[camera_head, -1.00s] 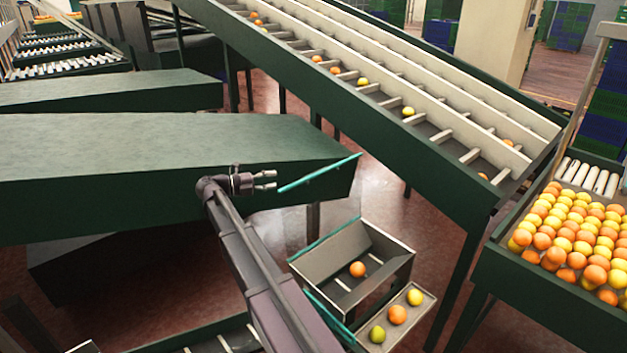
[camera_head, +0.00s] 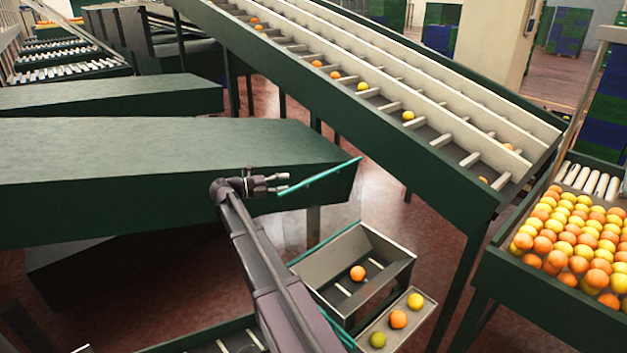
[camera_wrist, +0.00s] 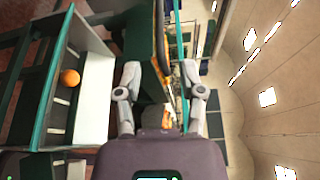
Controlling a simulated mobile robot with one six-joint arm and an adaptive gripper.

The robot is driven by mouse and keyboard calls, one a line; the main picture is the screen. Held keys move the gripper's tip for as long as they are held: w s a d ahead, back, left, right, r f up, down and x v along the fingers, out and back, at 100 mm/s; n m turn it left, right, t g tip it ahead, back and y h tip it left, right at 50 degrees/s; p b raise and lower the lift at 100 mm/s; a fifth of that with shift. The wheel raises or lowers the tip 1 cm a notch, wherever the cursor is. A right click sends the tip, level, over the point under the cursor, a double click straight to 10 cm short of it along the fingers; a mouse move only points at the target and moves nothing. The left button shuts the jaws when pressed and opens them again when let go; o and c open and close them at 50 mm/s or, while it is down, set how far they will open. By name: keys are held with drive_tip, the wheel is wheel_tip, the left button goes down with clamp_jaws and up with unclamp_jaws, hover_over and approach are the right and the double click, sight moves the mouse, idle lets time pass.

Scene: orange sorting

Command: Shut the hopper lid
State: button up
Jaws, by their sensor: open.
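The hopper (camera_head: 395,272) is an open grey metal box with one orange (camera_head: 358,272) inside; it also shows in the wrist view (camera_wrist: 95,105). Its lid stands raised at the left side. The lid's teal top edge (camera_head: 325,174) slants up to the right, and the panel below looks see-through. My gripper (camera_head: 286,182) is open and empty, with its fingertips at the left end of this edge. In the wrist view the teal edge (camera_wrist: 177,25) runs between the open fingers (camera_wrist: 161,68). I cannot tell whether they touch it.
A small tray (camera_head: 419,318) with several fruits sits at the hopper's front right. A green table (camera_head: 150,150) lies behind my arm. A sloping conveyor (camera_head: 400,130) crosses behind, and a bin of fruit (camera_head: 500,270) stands at right. Bare floor (camera_head: 385,195) shows between.

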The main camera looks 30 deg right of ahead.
drive_tip(key=x, duration=1)
drive_tip(key=shift+a, duration=0.1)
clamp_jaws()
